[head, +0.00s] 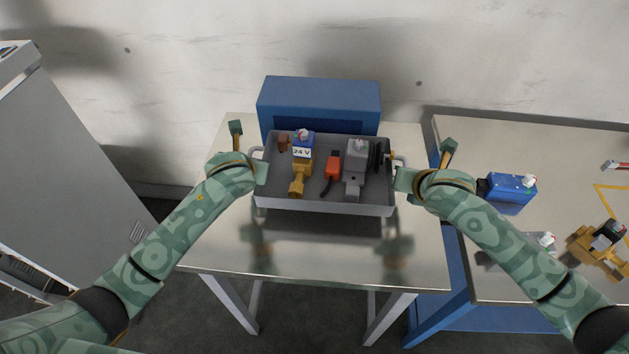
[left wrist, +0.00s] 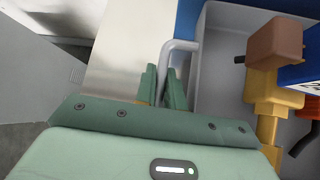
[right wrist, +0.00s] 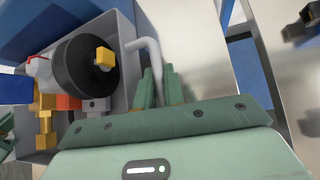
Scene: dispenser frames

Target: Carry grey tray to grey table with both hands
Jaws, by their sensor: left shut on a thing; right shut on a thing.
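The grey tray (head: 320,204) is level over the grey table (head: 330,262), which has a pale top and grey legs. A dark shadow lies below the tray's front wall, and it looks raised a little; the gap is hard to judge. My left gripper (head: 260,160) is shut on the tray's left handle, also seen in the left wrist view (left wrist: 178,52). My right gripper (head: 399,168) is shut on the right handle, also seen in the right wrist view (right wrist: 150,52). The tray holds a yellow drill (head: 298,180) marked 24 V, a red tool (head: 333,166), a grey tool (head: 354,176) and a black disc.
A blue box (head: 318,100) stands behind the tray on the grey table. To the right, a blue-legged table (head: 458,150) bears a blue tool (head: 510,190) and a yellow tool (head: 598,248). A grey cabinet (head: 60,170) stands at the left. The tabletop in front of the tray is bare.

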